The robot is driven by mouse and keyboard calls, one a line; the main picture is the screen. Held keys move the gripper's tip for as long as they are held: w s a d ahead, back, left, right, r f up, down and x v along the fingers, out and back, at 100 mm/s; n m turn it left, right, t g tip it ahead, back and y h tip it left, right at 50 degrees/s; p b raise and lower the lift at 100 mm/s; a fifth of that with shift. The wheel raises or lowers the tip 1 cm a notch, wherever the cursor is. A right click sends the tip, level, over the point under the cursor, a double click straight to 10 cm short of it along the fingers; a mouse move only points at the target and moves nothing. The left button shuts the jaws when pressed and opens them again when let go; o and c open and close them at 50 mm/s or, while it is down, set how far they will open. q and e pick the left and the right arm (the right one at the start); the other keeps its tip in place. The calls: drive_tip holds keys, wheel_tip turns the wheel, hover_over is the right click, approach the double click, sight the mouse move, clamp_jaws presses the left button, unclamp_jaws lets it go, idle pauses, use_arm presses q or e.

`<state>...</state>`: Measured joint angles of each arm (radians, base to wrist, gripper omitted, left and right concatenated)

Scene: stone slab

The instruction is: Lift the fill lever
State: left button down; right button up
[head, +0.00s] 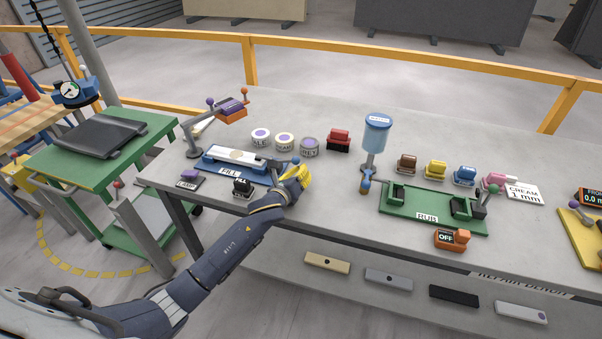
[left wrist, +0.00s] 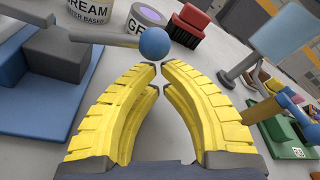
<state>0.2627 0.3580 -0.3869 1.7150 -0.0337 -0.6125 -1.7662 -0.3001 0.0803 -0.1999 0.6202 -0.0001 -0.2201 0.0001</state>
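The fill station has a blue base labelled FILL (head: 213,165), with a pale slab (head: 240,156) lying on it. Its lever ends in a blue ball (head: 295,160), which also shows in the left wrist view (left wrist: 154,42) with a grey bar running left from it. My left gripper (head: 302,172) has yellow fingers and sits at the right end of the station, close to the ball. In the left wrist view its fingertips (left wrist: 158,66) nearly meet, with nothing seen between them. The ball is just beyond the tips; contact cannot be told. My right gripper is in neither view.
A blue dispenser (head: 376,134) and the green RUB fixture (head: 425,208) are to the right. A lamp button (head: 190,175) is left.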

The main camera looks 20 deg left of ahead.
use_arm(q)
drive_tip(key=shift+r, duration=0.25)
